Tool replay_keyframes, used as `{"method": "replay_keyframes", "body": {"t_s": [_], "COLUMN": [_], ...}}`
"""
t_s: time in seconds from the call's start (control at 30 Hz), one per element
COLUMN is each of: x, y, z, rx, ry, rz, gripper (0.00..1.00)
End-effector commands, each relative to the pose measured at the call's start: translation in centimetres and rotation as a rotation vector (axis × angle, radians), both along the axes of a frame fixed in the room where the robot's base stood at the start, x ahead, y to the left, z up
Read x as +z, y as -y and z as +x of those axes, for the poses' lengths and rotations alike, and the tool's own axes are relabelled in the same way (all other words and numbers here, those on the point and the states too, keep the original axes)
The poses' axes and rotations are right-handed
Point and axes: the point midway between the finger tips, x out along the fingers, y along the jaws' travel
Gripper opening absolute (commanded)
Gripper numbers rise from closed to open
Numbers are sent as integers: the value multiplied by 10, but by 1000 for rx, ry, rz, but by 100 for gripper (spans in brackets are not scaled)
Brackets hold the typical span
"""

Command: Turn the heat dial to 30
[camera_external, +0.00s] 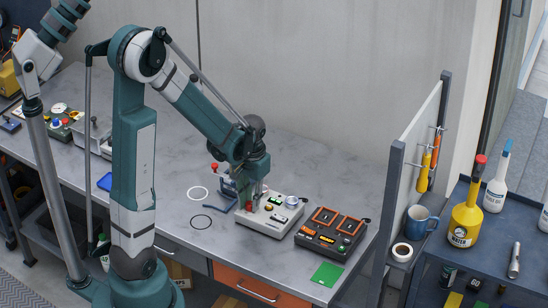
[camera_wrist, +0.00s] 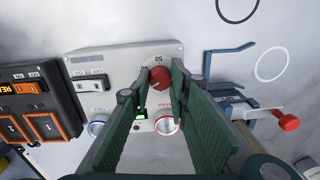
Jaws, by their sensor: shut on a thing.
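A white control box (camera_external: 262,222) sits on the grey bench under my gripper; it also shows in the wrist view (camera_wrist: 116,56). A red round dial (camera_wrist: 160,77) stands at its edge, with upside-down markings beside it, one of which looks like 50. My gripper (camera_wrist: 162,84) points down at the box, one finger on each side of the red dial, shut on it. In the external view my gripper (camera_external: 252,190) covers much of the box's left end. The dial's setting cannot be read, and the fingers hide part of its scale.
A dark box with orange frames (camera_external: 330,232) stands close to the right of the white box. A blue bracket-like fixture (camera_external: 226,184) with a red-ended handle is close on the left. Two rings (camera_external: 198,193) and a green square (camera_external: 327,274) lie flat on the bench.

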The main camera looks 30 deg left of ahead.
Motion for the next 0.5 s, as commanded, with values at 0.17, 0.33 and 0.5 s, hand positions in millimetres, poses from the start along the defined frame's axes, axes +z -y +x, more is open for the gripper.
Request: {"method": "replay_keyframes", "body": {"t_s": [0.17, 0.33, 0.5], "x": [0, 0, 0], "y": [0, 0, 0], "z": [0, 0, 0], "rx": [1, 1, 1], "ry": [0, 0, 0], "rz": [0, 0, 0], "gripper": [29, 33, 33]}}
